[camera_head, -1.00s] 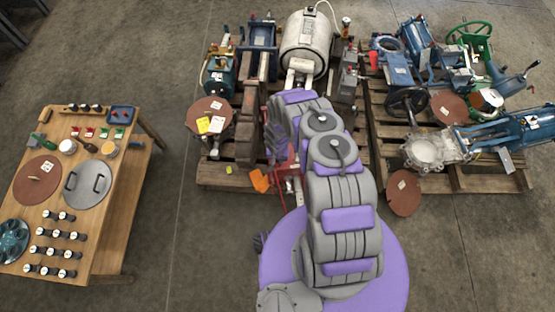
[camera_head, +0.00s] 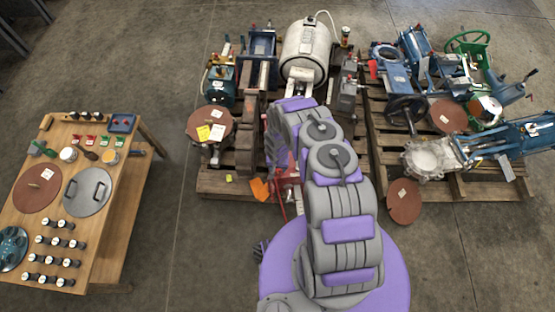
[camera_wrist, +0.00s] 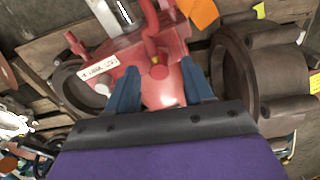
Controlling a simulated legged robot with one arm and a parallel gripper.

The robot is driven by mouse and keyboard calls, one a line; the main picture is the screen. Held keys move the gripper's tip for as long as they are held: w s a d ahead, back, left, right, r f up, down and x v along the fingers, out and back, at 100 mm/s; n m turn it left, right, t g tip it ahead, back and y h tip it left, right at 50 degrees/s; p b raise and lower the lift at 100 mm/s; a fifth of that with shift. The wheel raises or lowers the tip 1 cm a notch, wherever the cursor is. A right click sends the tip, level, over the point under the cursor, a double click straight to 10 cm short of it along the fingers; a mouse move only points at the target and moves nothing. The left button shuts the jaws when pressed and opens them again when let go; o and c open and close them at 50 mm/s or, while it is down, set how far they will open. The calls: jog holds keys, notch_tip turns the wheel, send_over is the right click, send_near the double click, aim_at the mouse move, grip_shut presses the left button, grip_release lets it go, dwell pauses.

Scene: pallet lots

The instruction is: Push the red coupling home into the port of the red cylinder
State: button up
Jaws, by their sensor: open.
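The red cylinder (camera_wrist: 120,76) fills the middle of the wrist view, with a white label on its left part. A red hose-like piece (camera_wrist: 151,38) runs down onto it and ends near a small yellow spot between my fingers; I take this for the red coupling. I cannot tell how deep it sits, and the port is not clearly visible. My gripper (camera_wrist: 158,70) is open, its blue fingers apart on either side of this end; contact is unclear. In the head view, my arm hides most of the cylinder; only red parts (camera_head: 288,180) show beside it.
A dark round housing (camera_wrist: 232,75) stands close right of my fingers. An orange cloth (camera_head: 260,189) lies at the pallet's front edge. A second pallet (camera_head: 460,184) with blue machinery is at the right. A wooden table (camera_head: 110,215) stands left, with bare floor between.

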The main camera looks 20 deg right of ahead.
notch_tip(320, 180, up, 16)
jog(key=p, duration=0.7)
jog(key=shift+s+a+r, duration=0.15)
jog(key=shift+s, duration=0.15)
